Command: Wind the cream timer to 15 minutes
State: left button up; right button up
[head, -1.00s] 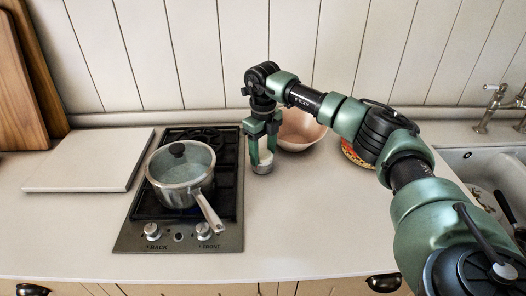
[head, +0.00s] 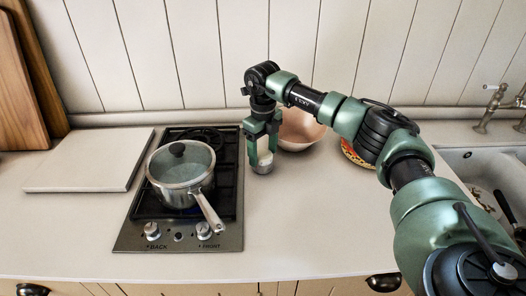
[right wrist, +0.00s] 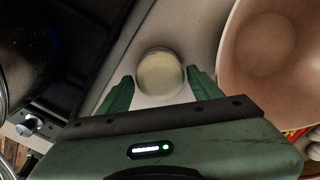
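The cream timer (head: 263,167) is a small round thing with a cream top and a grey lower part. It stands on the worktop just right of the hob. My right gripper (head: 262,158) points down over it, with a finger on either side. In the right wrist view the timer's round cream top (right wrist: 160,74) lies between the two green fingertips (right wrist: 161,82), with a gap on each side. No dial marks can be read. My left gripper is not in view.
A pink bowl (head: 299,130) stands close behind and right of the timer. The black hob (head: 140,207), with a lidded saucepan (head: 179,182), is on the left. A pale board (head: 82,168) lies farther left. The worktop in front of the timer is clear.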

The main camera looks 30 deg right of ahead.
aim_at(263, 153)
jog(key=shift+r+b, duration=0.7)
jog(key=shift+r, duration=3.2)
